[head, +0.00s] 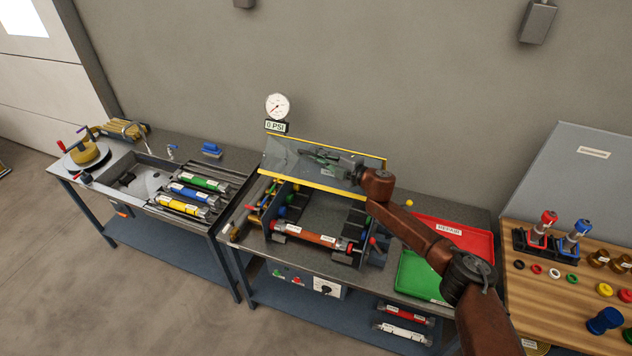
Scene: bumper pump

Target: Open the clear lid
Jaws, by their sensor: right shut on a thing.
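The clear lid (283,157) is a see-through panel with yellow edges, on the test bench at the middle. It stands raised and tilted above the open box (325,208). My right gripper (318,155) overlaps the lid's middle, reached from the right by a brown arm. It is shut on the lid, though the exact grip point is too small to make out. My left gripper is not in view.
A pressure gauge (277,106) stands behind the lid, above a "0 PSI" display. A red tray (455,238) and green tray (418,278) lie right of the box. A sink (130,181) and rack of coloured cylinders are left. A wooden table (540,262) holds small parts.

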